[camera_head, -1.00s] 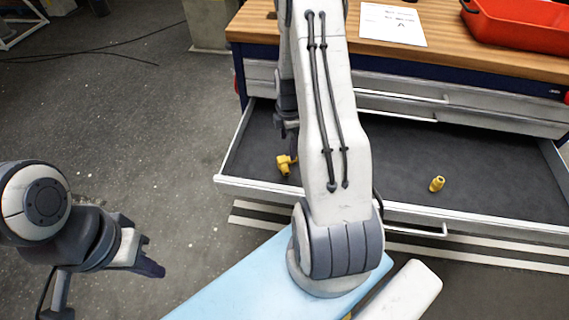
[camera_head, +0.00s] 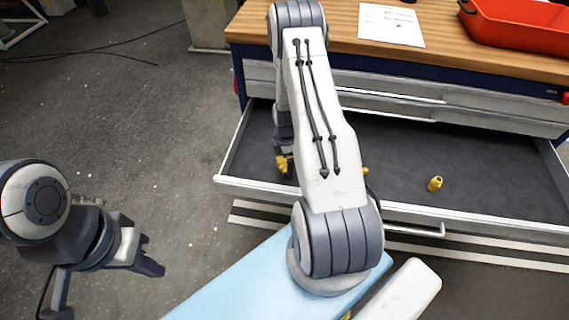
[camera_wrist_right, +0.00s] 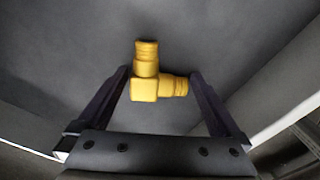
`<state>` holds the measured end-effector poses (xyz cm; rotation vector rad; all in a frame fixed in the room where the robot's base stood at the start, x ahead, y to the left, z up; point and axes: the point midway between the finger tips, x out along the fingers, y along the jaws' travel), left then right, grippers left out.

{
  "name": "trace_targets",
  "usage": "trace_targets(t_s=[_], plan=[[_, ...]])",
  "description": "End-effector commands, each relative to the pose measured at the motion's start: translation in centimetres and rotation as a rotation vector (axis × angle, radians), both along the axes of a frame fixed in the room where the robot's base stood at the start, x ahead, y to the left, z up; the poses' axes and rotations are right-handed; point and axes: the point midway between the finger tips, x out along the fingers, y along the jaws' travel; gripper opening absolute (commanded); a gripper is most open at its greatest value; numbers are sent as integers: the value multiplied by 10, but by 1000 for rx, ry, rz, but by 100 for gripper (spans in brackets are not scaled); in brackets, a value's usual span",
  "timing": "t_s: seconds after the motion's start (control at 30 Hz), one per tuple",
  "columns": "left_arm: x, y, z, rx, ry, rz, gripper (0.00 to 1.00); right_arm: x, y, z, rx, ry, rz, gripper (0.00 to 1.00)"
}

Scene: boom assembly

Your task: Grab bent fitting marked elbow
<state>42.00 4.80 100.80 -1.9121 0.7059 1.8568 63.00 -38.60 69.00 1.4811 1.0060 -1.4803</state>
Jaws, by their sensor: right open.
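The yellow elbow fitting (camera_wrist_right: 145,82) lies on the dark drawer floor in the right wrist view, one leg pointing up in the picture and one to the right. My right gripper (camera_wrist_right: 161,76) is open, with its fingers on either side of the fitting; the right finger is close to the side leg, and I cannot tell whether they touch. In the head view the fitting (camera_head: 282,164) is partly hidden by my right gripper at the drawer's left end. My left gripper (camera_head: 143,252) is outside the drawer, low on the left; its jaw gap is unclear.
The open drawer (camera_head: 470,222) has walls close to my right gripper. A yellow straight fitting (camera_head: 435,184) lies further right inside it. Another yellow piece (camera_head: 366,171) shows behind my right arm. A paper sheet (camera_head: 391,25) and a red bin (camera_head: 515,25) are on the bench top.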

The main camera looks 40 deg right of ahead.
Motion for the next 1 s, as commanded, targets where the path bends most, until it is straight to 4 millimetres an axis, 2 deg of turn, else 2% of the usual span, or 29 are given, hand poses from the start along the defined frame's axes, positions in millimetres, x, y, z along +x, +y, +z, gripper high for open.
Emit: trace_targets(t_s=[0.03, 0.17, 0.2, 0.23, 0.27, 0.63, 0.77, 0.87, 1.0], plan=[[0, 0, 0, 0, 0, 0, 0, 0, 0, 0, 0, 0, 0, 100], [0, 0, 0, 0, 0, 0, 0, 0, 0, 0, 0, 1, -1, 50], [0, 0, 0, 0, 0, 0, 0, 0, 0, 0, 0, 1, -1, 35], [0, 0, 0, 0, 0, 0, 0, 0, 0, 0, 0, 1, -1, 24], [0, 0, 0, 0, 0, 0, 0, 0, 0, 1, 0, 0, -1, 18], [0, 0, -1, 0, 0, 0, 0, 0, -1, 8, 0, -1, -1, 18], [0, 0, -3, 0, 0, 0, 0, 1, -1, 22, -2, -3, -1, 18], [0, 0, -5, 0, 0, 0, 0, 1, -1, 40, -3, -4, -1, 18], [0, 0, -9, 0, 0, 0, 0, -1, -31, 58, -3, -4, -8, 18]])
